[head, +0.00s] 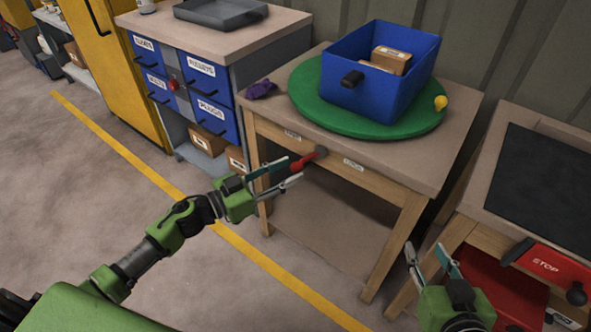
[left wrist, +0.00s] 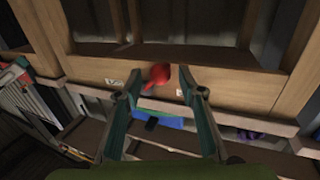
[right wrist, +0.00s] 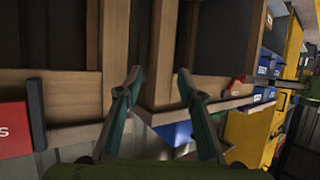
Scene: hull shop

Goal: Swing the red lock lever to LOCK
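The red lock lever (head: 307,160) is on the front apron of the wooden table, and its dark pivot (head: 321,151) is at its right end. It points left and slightly down from the pivot, between two small white labels too blurred to read surely. My left gripper (head: 295,169) is open at the lever's free end. In the left wrist view the red lever (left wrist: 158,75) shows between the spread fingertips (left wrist: 156,72); I cannot tell whether they touch it. My right gripper (head: 427,250) is open and empty, left of the STOP panel.
A green turntable (head: 310,113) with a blue bin (head: 387,95) holding boxes stands on the table. A purple cloth (head: 261,89) and yellow knob (head: 440,103) are nearby. A red STOP panel (head: 548,264) is at right, blue drawers (head: 213,118) at left. The floor in front is clear.

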